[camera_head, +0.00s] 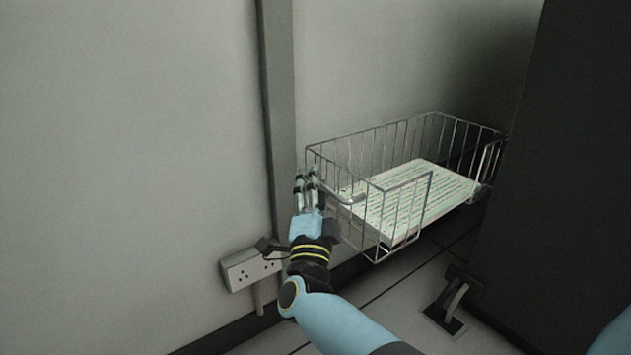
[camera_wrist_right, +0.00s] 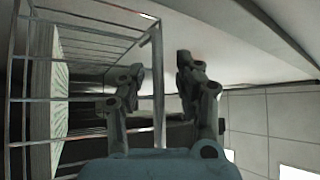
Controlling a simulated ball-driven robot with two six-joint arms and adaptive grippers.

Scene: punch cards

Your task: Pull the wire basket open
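The wire basket (camera_head: 399,207) hangs beside the wall with a stack of pale printed cards (camera_head: 415,198) in it. A thicker bar, seemingly its handle (camera_head: 349,198), shows at its near left side. My right gripper (camera_head: 307,174) is at the basket's left front corner, pointing away from me. In the right wrist view the gripper (camera_wrist_right: 160,72) has its fingers apart. An upright bar of the basket (camera_wrist_right: 158,95) shows in the gap between them; I cannot tell whether it lies between the fingers or behind them. The cards (camera_wrist_right: 47,100) show at the left. My left gripper is out of view.
A grey vertical post (camera_head: 279,110) runs up the wall just left of the basket. A white socket box (camera_head: 247,272) is low on the wall beside my right wrist. A dark panel (camera_head: 560,180) stands at the right. A dark floor fitting (camera_head: 448,305) lies below the basket.

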